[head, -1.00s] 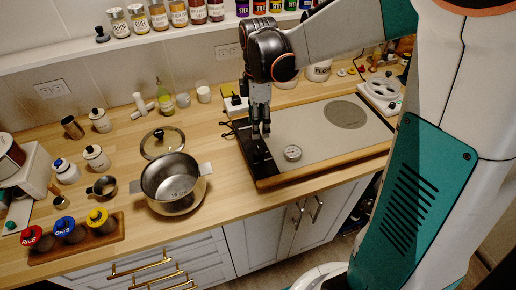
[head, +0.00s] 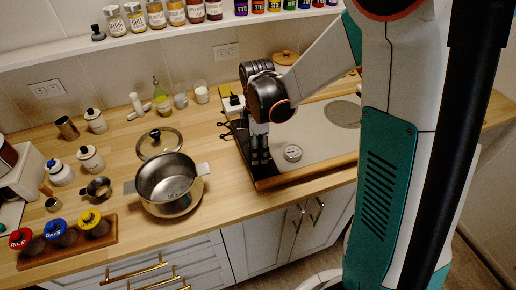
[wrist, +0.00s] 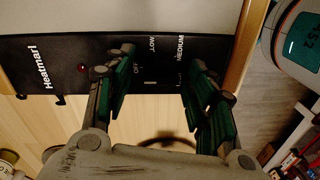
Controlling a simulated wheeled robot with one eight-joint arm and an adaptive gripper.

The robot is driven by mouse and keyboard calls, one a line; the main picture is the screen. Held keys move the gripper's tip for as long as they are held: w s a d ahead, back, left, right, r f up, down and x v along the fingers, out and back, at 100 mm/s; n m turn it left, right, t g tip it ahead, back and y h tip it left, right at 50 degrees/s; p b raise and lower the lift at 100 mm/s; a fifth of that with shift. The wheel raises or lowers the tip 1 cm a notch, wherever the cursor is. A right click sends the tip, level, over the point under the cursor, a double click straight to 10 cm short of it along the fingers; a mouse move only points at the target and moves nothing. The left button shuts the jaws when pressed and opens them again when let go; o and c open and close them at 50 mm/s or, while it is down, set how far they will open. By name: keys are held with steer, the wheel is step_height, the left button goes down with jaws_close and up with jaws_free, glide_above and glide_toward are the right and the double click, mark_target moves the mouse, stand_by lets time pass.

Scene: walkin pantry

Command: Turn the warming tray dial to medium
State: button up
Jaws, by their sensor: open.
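The warming tray (head: 325,145) lies on the counter, a grey plate with wooden edges. Its black control panel (wrist: 55,50) runs along its left side in the head view. In the wrist view the panel shows a red light and the words OFF, LOW and MEDIUM; a further label is partly hidden by a finger. The dial is hard to make out against the black panel; a small pale mark (wrist: 150,83) shows between the fingers, perhaps its pointer. My gripper (wrist: 160,65) is open, its fingers either side of that spot. In the head view my gripper (head: 260,158) is down at the panel; contact is unclear.
A steel pot (head: 168,190) and a glass lid (head: 160,143) stand to the left. Open counter lies between pot and tray.

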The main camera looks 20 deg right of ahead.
steer(key=c, duration=1.1)
